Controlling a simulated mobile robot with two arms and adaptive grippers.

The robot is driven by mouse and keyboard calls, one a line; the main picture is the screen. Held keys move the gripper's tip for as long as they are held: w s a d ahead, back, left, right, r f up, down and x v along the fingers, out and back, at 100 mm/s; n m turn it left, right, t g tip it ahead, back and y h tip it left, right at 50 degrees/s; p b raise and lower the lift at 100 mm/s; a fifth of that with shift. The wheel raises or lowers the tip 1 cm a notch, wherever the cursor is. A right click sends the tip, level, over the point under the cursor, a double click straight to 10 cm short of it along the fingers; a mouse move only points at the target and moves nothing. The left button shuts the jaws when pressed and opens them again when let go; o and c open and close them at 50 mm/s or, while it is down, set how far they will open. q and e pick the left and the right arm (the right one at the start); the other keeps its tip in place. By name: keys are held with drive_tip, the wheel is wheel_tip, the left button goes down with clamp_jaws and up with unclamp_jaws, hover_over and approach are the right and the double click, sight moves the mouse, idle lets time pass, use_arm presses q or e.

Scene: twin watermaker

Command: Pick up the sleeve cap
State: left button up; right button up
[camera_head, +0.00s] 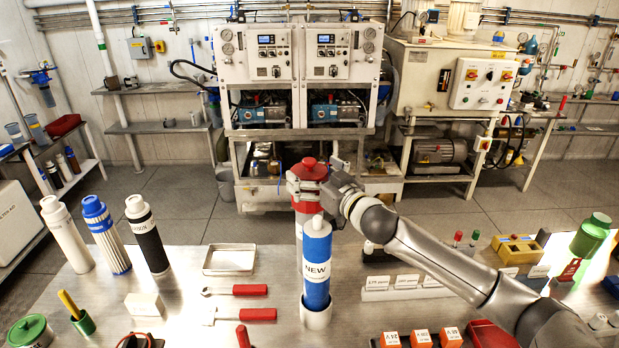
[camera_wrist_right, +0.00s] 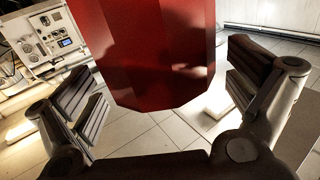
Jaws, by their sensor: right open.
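The sleeve cap (camera_head: 309,167), red with a knob on top, sits on an upright white and red sleeve (camera_head: 300,218) in the head view. My right gripper (camera_head: 319,180) is at the cap, with its arm coming in from the lower right. In the right wrist view, the red cap body (camera_wrist_right: 150,50) fills the space between the spread fingers of the right gripper (camera_wrist_right: 165,92). A blue cartridge marked NEW (camera_head: 316,268) stands in front and hides the lower sleeve. My left gripper is not in view.
Red-handled tools (camera_head: 250,290) and a shallow tray (camera_head: 230,259) lie to the left. Three tall filters (camera_head: 147,235) stand further left. Labels, orange blocks (camera_head: 420,338) and a green bottle (camera_head: 590,236) are at right.

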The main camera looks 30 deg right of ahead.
drive_tip(key=shift+w+a, duration=0.15)
drive_tip(key=shift+w, duration=0.8)
drive_tip(key=shift+c, duration=0.4)
drive_tip(key=c, duration=0.9)
drive_tip(key=shift+r, duration=0.1)
